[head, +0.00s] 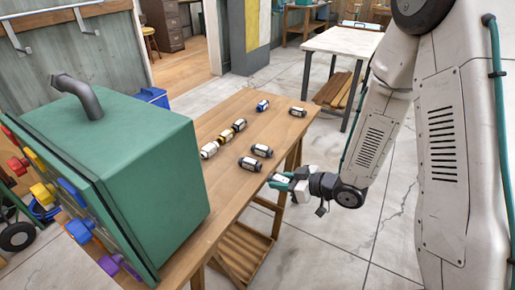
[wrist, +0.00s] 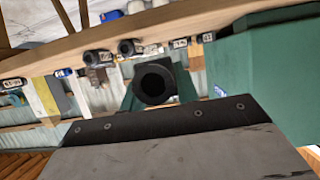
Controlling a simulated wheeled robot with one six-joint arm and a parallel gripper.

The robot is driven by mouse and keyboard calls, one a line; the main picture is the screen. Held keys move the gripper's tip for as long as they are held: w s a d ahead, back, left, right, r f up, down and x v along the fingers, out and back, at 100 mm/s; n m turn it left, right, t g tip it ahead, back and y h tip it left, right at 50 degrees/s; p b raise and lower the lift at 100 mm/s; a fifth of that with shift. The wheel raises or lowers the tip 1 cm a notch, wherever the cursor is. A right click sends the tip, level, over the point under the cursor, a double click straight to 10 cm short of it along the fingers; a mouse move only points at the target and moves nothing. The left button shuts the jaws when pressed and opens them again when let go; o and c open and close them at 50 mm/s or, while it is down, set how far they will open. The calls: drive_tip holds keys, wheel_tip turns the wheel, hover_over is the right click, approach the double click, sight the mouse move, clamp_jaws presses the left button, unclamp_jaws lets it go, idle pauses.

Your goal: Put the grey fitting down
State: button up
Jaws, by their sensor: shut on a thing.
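My gripper (head: 279,180) is at the right edge of the wooden table, with its teal fingers pointing left toward the tabletop. It is shut on a dark grey fitting, which shows end-on as a round ring with a dark hole in the wrist view (wrist: 154,83), between the teal fingers. In the head view the held fitting is small and mostly hidden by the fingers. I cannot tell from the views how high it is above the table's level.
A large green box (head: 150,170) fills the left side. The table's front right is bare.

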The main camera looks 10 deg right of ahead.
drive_tip(key=w+d+m+t+h, duration=0.5)
drive_tip(key=w+d+m+h, duration=0.5)
drive_tip(key=w+d+h, duration=0.15)
drive_tip(key=s+f, duration=0.6)
drive_tip(key=shift+d+f+y, duration=0.25)
drive_tip(key=shift+d+y, duration=0.1)
drive_tip(key=shift+y, duration=0.1)
drive_tip(key=shift+a, duration=0.1)
